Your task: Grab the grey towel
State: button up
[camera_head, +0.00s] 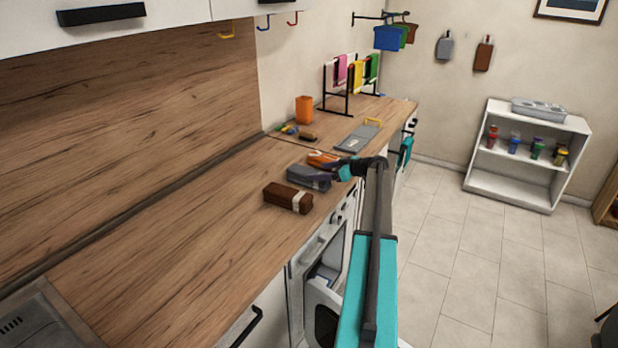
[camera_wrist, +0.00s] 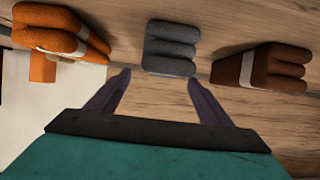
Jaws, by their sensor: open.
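The grey towel (camera_head: 308,178) lies folded on the wooden counter, between an orange towel and a brown towel. In the wrist view the grey towel (camera_wrist: 171,48) is ahead of my gripper, roughly centred between the fingers. My gripper (camera_head: 335,171) is close beside the towel, over the counter's front side; in the wrist view its two dark fingers (camera_wrist: 157,84) are spread apart with nothing between them. The towel's near edge lies just beyond the fingertips. Whether a finger touches it cannot be told.
The orange towel (camera_wrist: 62,38) lies left of the grey one and the brown towel (camera_wrist: 262,68) right of it. Farther back are an orange cup (camera_head: 304,109), a grey tray (camera_head: 358,138) and a towel rack (camera_head: 349,88). The counter (camera_head: 190,235) in the foreground is clear.

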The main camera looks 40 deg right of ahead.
aim_at(311, 172)
jog(key=shift+w+a, duration=0.1)
jog(key=shift+w, duration=0.05)
jog(key=shift+p+x, duration=1.2)
jog(key=shift+x, duration=0.05)
jog(key=shift+a+p+x, duration=0.2)
jog(key=shift+p+x, duration=0.35)
jog(key=shift+x, duration=0.7)
jog(key=shift+f, duration=0.15)
jog(key=shift+c, duration=0.3)
jog(key=c, duration=1.2)
jog(key=shift+r+b, duration=2.15)
jog(key=shift+r, duration=2.9)
